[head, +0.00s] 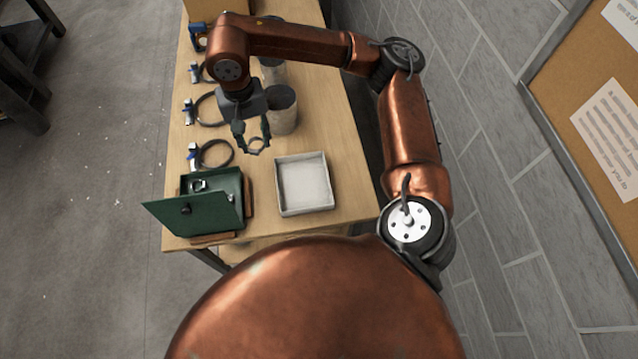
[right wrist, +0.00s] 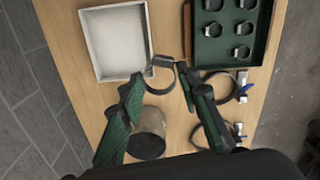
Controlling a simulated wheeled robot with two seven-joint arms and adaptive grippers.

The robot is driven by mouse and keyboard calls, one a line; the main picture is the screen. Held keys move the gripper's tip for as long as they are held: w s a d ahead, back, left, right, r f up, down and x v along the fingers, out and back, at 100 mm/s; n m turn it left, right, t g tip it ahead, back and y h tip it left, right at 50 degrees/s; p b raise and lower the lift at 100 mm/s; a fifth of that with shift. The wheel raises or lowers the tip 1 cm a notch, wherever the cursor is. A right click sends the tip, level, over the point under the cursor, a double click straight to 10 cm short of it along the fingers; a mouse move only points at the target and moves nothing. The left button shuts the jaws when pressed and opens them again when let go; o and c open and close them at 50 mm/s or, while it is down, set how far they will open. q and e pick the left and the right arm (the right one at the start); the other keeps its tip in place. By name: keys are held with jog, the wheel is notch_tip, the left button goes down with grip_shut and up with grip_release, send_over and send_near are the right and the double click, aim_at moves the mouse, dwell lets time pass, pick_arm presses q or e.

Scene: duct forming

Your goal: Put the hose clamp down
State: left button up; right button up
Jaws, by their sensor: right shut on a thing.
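My right gripper (head: 252,138) is shut on a small metal hose clamp (head: 258,149), held above the wooden table. In the right wrist view the gripper (right wrist: 158,72) has the clamp (right wrist: 162,84) between its green fingertips. A shallow white tray (head: 330,192) lies right of and nearer than the gripper; it also shows in the right wrist view (right wrist: 90,45). A green case (head: 228,183) with its lid open stands left of the tray. In the right wrist view the case (right wrist: 262,48) holds several small clamps. My left gripper is not in view.
Grey cylinders (head: 283,118) stand just behind the held clamp; one shows below it in the right wrist view (right wrist: 148,130). Larger ring clamps with blue parts (head: 217,155) lie along the table's left edge. A grey wall (head: 490,170) runs along the right.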

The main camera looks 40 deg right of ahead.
jog(key=s+f+m+p, duration=0.1)
jog(key=s+f+m, duration=0.3)
jog(key=s+f, duration=0.3)
jog(key=s, duration=0.3)
jog(key=shift+f, duration=0.3)
jog(key=s+f+m, duration=0.1)
jog(key=s, duration=0.3)
jog(key=s+f+m, duration=0.1)
jog(key=s+m, duration=0.1)
jog(key=s, duration=0.2)
jog(key=s+f+m+p, duration=0.1)
jog(key=s+f+m, duration=0.1)
jog(key=s, duration=0.1)
jog(key=shift+s+a, duration=0.15)
jog(key=shift+s, duration=0.25)
jog(key=shift+c, duration=0.2)
send_over(295, 203)
jog(key=shift+m, duration=0.4)
jog(key=f, duration=0.9)
jog(key=shift+s+a+f, duration=0.1)
jog(key=shift+s, duration=0.2)
jog(key=shift+w+f, duration=0.3)
jog(key=shift+f, duration=0.15)
notch_tip(295, 203, down, 3)
jog(key=shift+p, duration=0.5)
jog(key=shift+w+f, duration=0.1)
